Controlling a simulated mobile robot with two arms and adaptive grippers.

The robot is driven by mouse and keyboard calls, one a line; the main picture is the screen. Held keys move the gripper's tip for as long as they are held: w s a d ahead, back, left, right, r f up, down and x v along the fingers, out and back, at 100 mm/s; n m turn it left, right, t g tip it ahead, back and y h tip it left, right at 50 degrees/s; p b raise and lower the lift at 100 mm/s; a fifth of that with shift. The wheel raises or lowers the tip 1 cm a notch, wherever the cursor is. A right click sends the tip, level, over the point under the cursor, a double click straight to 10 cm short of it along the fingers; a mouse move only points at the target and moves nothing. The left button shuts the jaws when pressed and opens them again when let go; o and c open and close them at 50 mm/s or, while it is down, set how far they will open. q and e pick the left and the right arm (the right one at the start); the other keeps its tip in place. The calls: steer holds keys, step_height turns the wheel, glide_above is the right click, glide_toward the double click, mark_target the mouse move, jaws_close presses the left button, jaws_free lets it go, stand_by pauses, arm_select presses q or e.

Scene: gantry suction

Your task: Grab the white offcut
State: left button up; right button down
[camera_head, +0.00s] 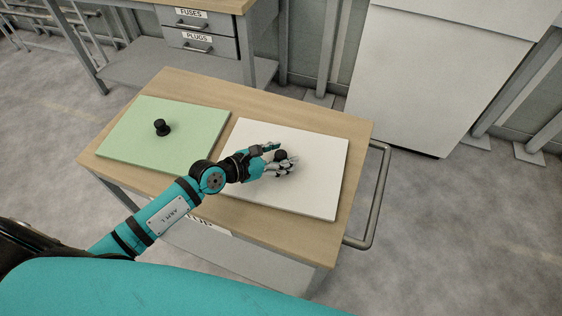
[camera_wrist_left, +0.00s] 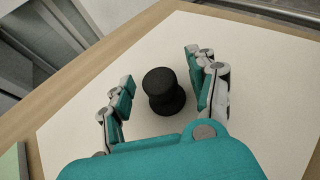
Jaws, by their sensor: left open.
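The white offcut (camera_head: 318,184) is a flat white board lying on the right part of a wooden-topped cart. A black knob (camera_wrist_left: 164,92) stands upright near its middle; in the head view the knob (camera_head: 281,156) is partly hidden by my fingers. My left gripper (camera_head: 286,154) is over the white board, with its fingers open on either side of the knob. In the left wrist view a gap shows between the knob and the fingers of the gripper (camera_wrist_left: 159,68). My right gripper is not in view.
A green board (camera_head: 125,141) with its own black knob (camera_head: 162,127) lies left of the white one on the cart top (camera_head: 190,86). A metal handle (camera_head: 377,200) sticks out at the cart's right. A bench with labelled drawers (camera_head: 200,42) and a pale cabinet (camera_head: 430,70) stand behind.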

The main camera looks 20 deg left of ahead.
arm_select(q)
jaws_close()
stand_by(0.4)
steer(key=shift+w+r, duration=0.15)
